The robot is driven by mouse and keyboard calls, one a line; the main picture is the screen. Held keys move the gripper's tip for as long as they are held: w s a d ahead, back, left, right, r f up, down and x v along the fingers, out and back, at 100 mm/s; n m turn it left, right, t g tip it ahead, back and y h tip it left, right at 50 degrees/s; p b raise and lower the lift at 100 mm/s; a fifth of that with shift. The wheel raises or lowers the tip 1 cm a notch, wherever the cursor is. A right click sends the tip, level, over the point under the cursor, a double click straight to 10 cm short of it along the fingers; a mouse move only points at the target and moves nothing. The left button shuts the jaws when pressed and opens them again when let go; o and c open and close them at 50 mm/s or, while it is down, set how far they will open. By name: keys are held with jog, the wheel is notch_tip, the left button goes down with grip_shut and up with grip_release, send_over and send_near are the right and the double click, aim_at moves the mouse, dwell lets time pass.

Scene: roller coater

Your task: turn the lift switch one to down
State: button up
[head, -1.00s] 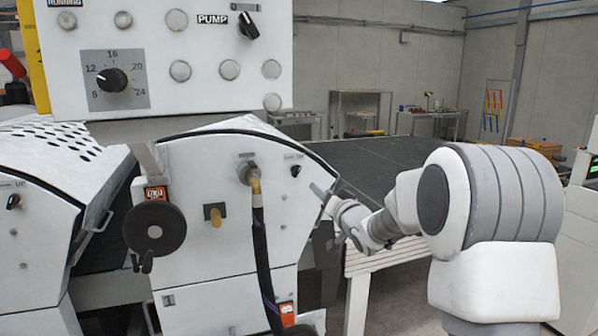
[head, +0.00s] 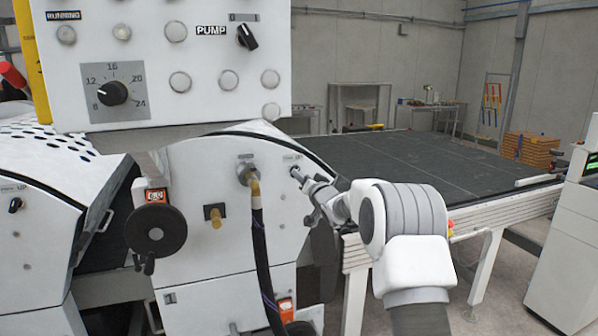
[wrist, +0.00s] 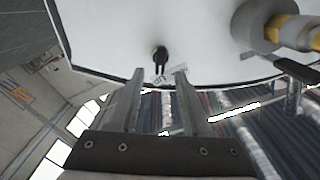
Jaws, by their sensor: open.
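A small black switch sits on the white machine side panel (head: 235,200), near its upper right edge. In the wrist view this switch (wrist: 160,54) is upright in the picture, with an inverted "UP" label beside it. In the head view my gripper (head: 297,174) is at the switch and mostly hides it. In the wrist view my gripper (wrist: 160,72) is open, its two fingers apart and pointing at the switch, which appears between and just beyond the tips. I cannot tell whether the fingers touch it. A similar black switch (head: 15,205) marked "UP" is on the left panel.
A control box (head: 210,100) with a dial and a pump switch hangs above the panel. A yellow fitting with a black hose (head: 258,240) is just left of my gripper; it also shows in the wrist view (wrist: 285,30). A dark handwheel (head: 155,230) is farther left.

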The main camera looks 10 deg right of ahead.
jog(key=shift+w+a+p, duration=0.2)
jog(key=shift+w+p, duration=0.05)
jog(key=shift+w, duration=0.7)
jog(key=shift+w+a+p, duration=0.2)
jog(key=shift+w+p, duration=0.05)
jog(key=shift+w, duration=0.65)
grip_shut()
